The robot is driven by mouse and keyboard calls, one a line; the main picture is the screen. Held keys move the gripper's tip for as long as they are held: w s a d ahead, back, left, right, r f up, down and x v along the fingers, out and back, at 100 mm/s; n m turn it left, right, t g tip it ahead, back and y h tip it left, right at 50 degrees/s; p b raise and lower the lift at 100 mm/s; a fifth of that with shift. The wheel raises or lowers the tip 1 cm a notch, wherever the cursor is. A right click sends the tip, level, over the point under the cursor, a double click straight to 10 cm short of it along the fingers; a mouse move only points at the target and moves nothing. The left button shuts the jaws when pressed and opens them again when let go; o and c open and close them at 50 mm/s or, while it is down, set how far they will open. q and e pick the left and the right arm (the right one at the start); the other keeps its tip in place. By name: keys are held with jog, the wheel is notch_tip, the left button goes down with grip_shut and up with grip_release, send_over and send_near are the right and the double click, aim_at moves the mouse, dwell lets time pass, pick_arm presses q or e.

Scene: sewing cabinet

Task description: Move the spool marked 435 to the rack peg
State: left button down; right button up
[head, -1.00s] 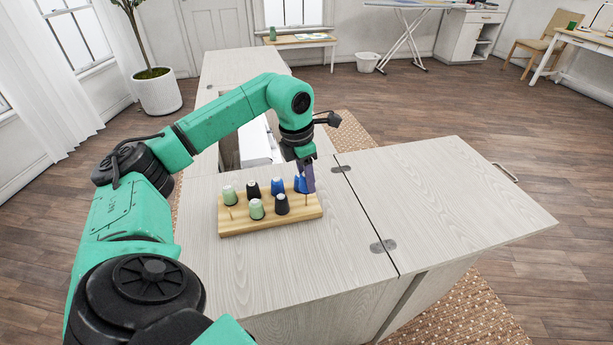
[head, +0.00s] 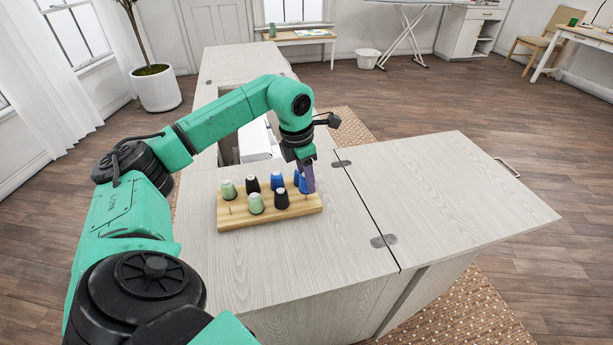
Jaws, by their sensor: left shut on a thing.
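The rack (head: 268,220) is a light wooden block with pegs, lying on the pale cabinet top. My left gripper (head: 308,181) points down over its right end and is shut on a blue spool (head: 299,181). The gripper hides part of that spool, and I cannot tell whether it touches the rack. A front peg (head: 306,203) stands bare just below the gripper. Another blue spool (head: 277,181) sits in the back row. No number can be read on any spool. My right gripper is not in view.
Two green spools (head: 255,203) and two black spools (head: 281,199) also stand on the rack, close to the gripper. The cabinet top (head: 330,250) in front and the hinged leaf (head: 450,195) at right are clear. An opening with a white machine (head: 257,143) lies behind.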

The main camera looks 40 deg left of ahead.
pick_arm(q)
jog(key=shift+f+b, duration=0.55)
jog(key=shift+f, duration=0.4)
jog(key=shift+c, duration=1.6)
grip_release()
notch_tip(320, 180, up, 14)
jog(key=s+p, duration=0.1)
jog(key=s, duration=0.1)
jog(key=shift+a+r+p, duration=0.25)
jog(key=shift+a+p, duration=0.15)
